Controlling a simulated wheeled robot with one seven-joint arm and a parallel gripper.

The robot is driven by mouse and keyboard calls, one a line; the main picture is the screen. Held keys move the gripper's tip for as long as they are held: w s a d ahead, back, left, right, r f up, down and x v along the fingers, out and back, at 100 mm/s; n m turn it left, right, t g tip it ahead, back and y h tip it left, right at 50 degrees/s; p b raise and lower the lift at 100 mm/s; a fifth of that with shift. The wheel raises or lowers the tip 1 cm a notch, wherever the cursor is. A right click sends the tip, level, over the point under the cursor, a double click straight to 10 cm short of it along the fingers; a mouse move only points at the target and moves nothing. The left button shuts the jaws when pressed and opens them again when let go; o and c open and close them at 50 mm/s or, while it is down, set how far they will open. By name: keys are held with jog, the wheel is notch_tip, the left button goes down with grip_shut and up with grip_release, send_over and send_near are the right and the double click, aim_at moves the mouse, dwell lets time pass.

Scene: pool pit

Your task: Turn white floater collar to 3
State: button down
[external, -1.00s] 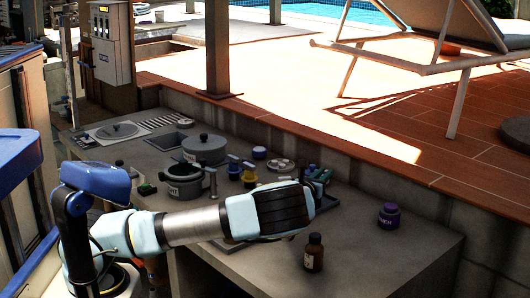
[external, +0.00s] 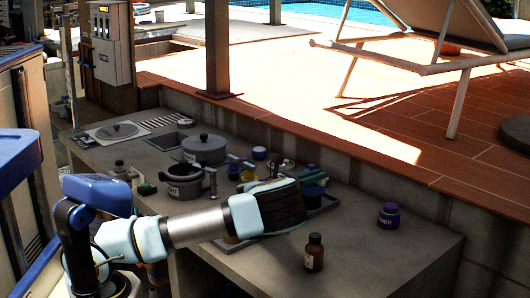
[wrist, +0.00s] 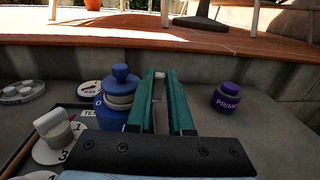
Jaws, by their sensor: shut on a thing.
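A pale whitish knob-shaped piece (wrist: 55,126), which looks like the white floater, stands on a white disc with printed numbers at the left of the wrist view; a 3 shows near its front. A blue floater (wrist: 122,77) with a pale band stands just left of my fingers. My gripper (wrist: 160,76) has its teal fingers close together, right of both pieces. In the external view, my wrist hides most of the tray area.
A purple jar (external: 389,216) stands on the right of the counter, and a brown bottle (external: 314,252) near the front edge. A grey pot (external: 185,182) and a lidded pan (external: 205,149) stand left. A low wall bounds the back. The right counter is mostly clear.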

jog(key=w+a+m+g+h+b, duration=0.2)
jog(key=a+m+g+b, duration=0.3)
jog(key=m+g+b, duration=0.8)
jog(key=g+b, duration=0.6)
jog(key=b, duration=0.6)
jog(key=shift+a+g+b, duration=0.3)
jog(key=shift+w+m+g+b, duration=0.15)
jog(key=shift+m+g+b, duration=0.15)
jog(key=c, duration=0.8)
grip_release()
